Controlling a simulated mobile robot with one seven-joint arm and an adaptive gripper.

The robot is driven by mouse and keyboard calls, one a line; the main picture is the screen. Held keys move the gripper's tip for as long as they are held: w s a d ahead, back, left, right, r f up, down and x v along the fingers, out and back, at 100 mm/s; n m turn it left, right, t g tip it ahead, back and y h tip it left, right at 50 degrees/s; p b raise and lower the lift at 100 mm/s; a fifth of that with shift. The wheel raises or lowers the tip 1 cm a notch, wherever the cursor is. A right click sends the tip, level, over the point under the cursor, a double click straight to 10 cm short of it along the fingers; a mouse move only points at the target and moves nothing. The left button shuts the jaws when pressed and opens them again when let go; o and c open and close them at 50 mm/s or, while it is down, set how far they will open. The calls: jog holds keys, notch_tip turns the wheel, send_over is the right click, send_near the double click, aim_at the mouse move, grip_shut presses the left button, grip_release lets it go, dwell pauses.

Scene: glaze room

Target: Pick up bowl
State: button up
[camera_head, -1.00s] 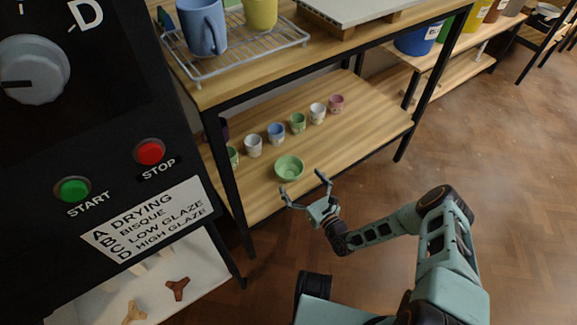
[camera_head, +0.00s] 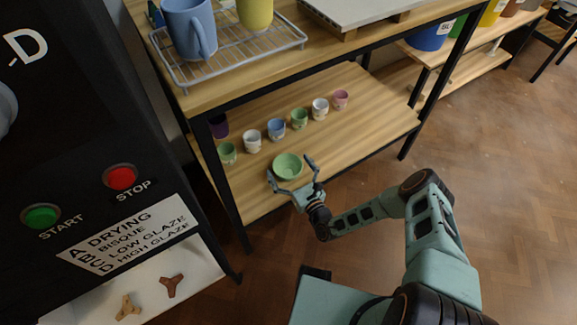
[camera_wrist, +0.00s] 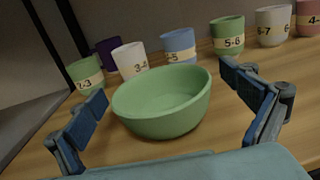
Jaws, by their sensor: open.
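The green bowl (camera_head: 287,167) sits upright on the lower wooden shelf, in front of a row of small cups. In the wrist view the bowl (camera_wrist: 163,104) looks empty and lies between my two fingers, a little beyond them. My gripper (camera_head: 291,176) is open, with one finger on each side of the bowl's near part in the head view. In the wrist view my gripper (camera_wrist: 168,100) shows its fingers wide apart, with a gap to the bowl on each side. I cannot tell whether either finger touches it.
Behind the bowl stand several labelled cups, among them a blue cup (camera_wrist: 179,46) and a green cup (camera_wrist: 228,35). The upper shelf (camera_head: 228,88) hangs above, carrying a wire rack (camera_head: 232,58). A black shelf leg (camera_head: 226,196) stands at left. Floor (camera_head: 500,190) is clear at right.

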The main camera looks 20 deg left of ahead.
jog(key=shift+s, duration=0.1)
jog(key=c, duration=1.3)
jog(key=shift+c, duration=0.7)
jog(key=shift+r, duration=0.15)
